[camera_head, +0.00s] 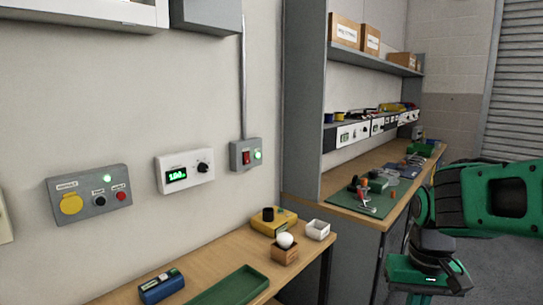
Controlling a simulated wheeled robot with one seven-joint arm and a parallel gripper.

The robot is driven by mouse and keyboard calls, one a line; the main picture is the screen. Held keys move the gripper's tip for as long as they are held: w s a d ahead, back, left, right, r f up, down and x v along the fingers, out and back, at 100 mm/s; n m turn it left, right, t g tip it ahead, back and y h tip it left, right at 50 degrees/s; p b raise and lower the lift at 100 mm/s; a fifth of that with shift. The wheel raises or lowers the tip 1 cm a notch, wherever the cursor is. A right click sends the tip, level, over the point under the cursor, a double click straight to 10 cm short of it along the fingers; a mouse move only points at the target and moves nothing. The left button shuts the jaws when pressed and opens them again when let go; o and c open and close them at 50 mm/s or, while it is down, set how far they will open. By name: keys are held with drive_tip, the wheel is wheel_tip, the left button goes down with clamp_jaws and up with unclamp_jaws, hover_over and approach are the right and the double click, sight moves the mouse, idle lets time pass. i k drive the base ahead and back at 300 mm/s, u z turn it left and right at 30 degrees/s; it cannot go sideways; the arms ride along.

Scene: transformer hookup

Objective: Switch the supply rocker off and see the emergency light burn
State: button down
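The supply rocker (246,157) is a small red switch on a grey wall box (237,163), at the lower end of a vertical conduit. I cannot tell which way the rocker is tipped. A white rounded bulb (285,240) sits on a wooden block on the bench; it may be the emergency light, and I cannot tell whether it is lit. My green and black arm shows at the right, apart from the rocker. My gripper's fingers do not show.
Left of the rocker hang a white meter box (185,170) with a green display and a grey panel (90,194) with buttons. The bench (317,252) below carries a yellow box (273,222), a white cup (316,230), a green tray (232,288) and a blue device (161,286). A shelved workbench stands behind.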

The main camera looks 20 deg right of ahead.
sight(247, 161)
drive_tip(key=u, duration=0.15)
drive_tip(key=i, duration=0.95)
drive_tip(key=u, duration=0.55)
